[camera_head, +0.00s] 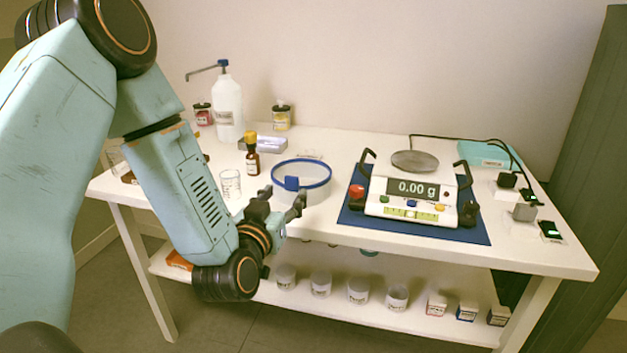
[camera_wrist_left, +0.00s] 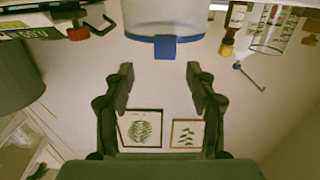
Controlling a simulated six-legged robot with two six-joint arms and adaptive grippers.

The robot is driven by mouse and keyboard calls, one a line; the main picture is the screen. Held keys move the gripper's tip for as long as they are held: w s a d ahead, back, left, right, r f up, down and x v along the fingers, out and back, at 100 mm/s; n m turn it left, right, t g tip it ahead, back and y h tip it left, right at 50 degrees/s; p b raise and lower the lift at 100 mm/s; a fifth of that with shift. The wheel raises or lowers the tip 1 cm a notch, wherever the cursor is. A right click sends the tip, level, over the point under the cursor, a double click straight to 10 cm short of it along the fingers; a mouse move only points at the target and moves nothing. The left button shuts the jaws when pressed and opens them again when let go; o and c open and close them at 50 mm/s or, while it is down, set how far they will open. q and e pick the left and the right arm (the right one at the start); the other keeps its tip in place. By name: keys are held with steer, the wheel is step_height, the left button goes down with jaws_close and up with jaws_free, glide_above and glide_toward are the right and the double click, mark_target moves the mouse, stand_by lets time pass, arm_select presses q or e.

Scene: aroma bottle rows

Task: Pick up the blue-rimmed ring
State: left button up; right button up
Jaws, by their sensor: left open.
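The blue-rimmed ring (camera_head: 301,180) stands on the white table, left of the scale. It has a clear wall, a blue top rim and a blue tab on its near side. In the left wrist view the ring (camera_wrist_left: 165,20) shows at the top middle, its blue tab between and beyond my fingers. My left gripper (camera_head: 284,202) is at the table's front edge, just in front of the ring. In the left wrist view my left gripper (camera_wrist_left: 160,85) has its two fingers apart with nothing between them. My right gripper is not in view.
A scale (camera_head: 411,195) reading 0.00 g sits on a blue mat (camera_head: 478,230) to the right. A brown bottle (camera_head: 252,160) and a glass beaker (camera_head: 231,183) stand left of the ring. A white pump bottle (camera_head: 228,108) is behind. Several cups stand on the lower shelf (camera_head: 330,305).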

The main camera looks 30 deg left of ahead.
mark_target(291, 179)
arm_select(q)
steer(key=b+x, duration=0.1)
steer(key=x, duration=0.1)
steer(key=b+x, duration=0.1)
steer(key=x, duration=0.1)
steer(key=b+x, duration=0.1)
steer(key=x, duration=0.1)
steer(key=shift+w+a+r, duration=0.15)
steer(key=shift+w+a, duration=0.1)
steer(key=shift+a, duration=0.15)
steer(key=shift+w, duration=0.45)
steer(key=shift+a, duration=0.1)
steer(key=shift+s+r, duration=0.1)
steer(key=shift+s, duration=0.05)
steer(key=c, duration=0.5)
jaws_close()
